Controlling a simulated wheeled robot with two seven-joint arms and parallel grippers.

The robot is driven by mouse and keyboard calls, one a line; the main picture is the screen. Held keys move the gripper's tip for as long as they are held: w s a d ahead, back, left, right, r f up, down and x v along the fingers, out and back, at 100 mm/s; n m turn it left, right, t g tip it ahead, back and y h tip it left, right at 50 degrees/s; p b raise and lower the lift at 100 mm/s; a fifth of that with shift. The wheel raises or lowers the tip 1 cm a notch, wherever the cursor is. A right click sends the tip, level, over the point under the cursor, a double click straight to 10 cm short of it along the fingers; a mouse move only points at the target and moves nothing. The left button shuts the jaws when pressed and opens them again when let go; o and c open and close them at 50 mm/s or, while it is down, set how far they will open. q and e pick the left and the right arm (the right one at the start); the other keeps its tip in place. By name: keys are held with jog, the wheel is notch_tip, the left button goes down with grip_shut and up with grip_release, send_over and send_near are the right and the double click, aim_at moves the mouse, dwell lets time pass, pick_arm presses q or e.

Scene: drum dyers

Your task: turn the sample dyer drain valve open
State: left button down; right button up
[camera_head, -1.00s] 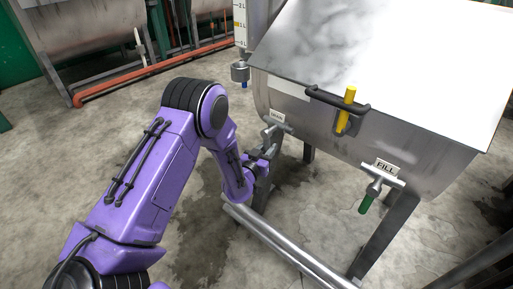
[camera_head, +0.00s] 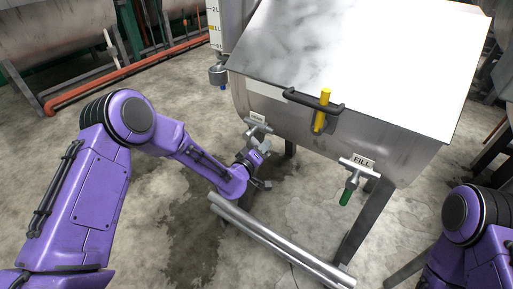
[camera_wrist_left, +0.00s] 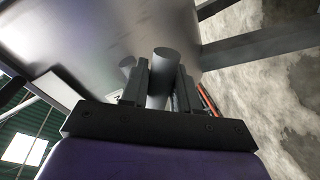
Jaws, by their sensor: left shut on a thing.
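The sample dyer (camera_head: 275,109) is a steel tank with a pale sloping lid. Its drain valve (camera_head: 257,127) is a grey fitting low on the left of its front, with its label partly hidden. My left gripper (camera_head: 260,153) is right below and against this valve. In the left wrist view, the fingers of my left gripper (camera_wrist_left: 160,88) are closed on either side of a grey cylindrical part, the drain valve handle (camera_wrist_left: 162,66). The handle's turn angle is hard to tell. My right gripper is outside the views.
The fill valve (camera_head: 352,177) with a green handle hangs to the right on the same dyer. A black lid handle and a yellow grip (camera_head: 321,110) stick out above. Steel pipes (camera_head: 275,243) run below my left gripper. Wet concrete floor (camera_head: 190,235) is open at left.

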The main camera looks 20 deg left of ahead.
pick_arm(q)
jog(key=r+n, duration=0.2)
jog(key=n, duration=0.1)
jog(key=shift+s+d+h+p, duration=0.15)
jog(key=shift+d+h+p, duration=0.15)
jog(key=shift+d+p, duration=0.05)
jog(key=shift+d+r+n+g+h, duration=0.15)
jog(key=shift+r+n+g+h, duration=0.2)
jog(key=shift+r+n, duration=0.65)
jog(key=shift+f+n+h, duration=0.2)
jog(key=shift+n+h, duration=0.05)
jog(key=shift+n, duration=0.05)
jog(key=c, duration=1)
grip_release()
jog(key=v, duration=1)
jog(key=shift+s+r+p, duration=0.1)
jog(key=shift+s+p, duration=0.15)
jog(key=shift+p, duration=0.05)
